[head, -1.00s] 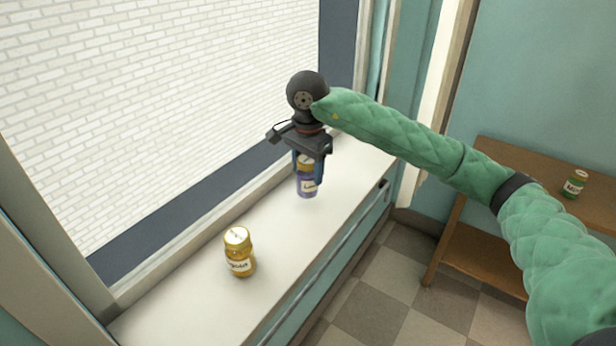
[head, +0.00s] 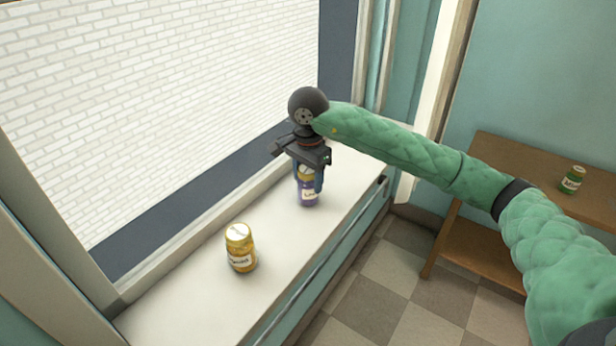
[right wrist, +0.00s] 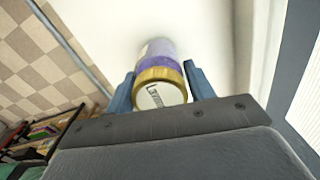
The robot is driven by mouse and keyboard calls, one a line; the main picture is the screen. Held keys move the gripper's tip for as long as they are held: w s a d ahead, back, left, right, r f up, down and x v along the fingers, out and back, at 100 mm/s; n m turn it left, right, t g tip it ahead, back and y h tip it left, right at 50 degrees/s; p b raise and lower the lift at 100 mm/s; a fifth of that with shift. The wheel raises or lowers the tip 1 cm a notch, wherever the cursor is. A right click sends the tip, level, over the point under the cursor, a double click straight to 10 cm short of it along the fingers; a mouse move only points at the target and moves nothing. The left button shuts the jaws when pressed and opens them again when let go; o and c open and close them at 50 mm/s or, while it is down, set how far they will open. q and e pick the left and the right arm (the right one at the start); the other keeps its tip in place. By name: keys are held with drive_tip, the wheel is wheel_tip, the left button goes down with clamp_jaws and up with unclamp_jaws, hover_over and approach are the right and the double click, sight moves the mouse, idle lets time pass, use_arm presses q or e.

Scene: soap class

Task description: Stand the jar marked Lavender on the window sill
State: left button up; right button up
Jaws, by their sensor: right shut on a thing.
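A purple jar (head: 308,194) with a gold lid is upright in my right gripper (head: 309,180), over the white window sill (head: 200,298). Its label is too small to read for certain in the head view. In the right wrist view the gripper's blue fingers (right wrist: 160,88) stand on both sides of the gold lid (right wrist: 160,90), with the purple body beyond it. The jar's base is at or very close to the sill; I cannot tell whether it touches. My left gripper is not in view.
A yellow jar (head: 240,248) with a gold lid stands on the sill, nearer and to the left. A green jar (head: 572,180) stands on a wooden table (head: 500,160) at the right. The sill between the two jars is clear. The window frame borders the sill's back.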

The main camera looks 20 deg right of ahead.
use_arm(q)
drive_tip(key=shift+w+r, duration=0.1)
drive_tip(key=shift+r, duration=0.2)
use_arm(e)
drive_tip(key=o, duration=1.2)
drive_tip(key=shift+c, duration=0.2)
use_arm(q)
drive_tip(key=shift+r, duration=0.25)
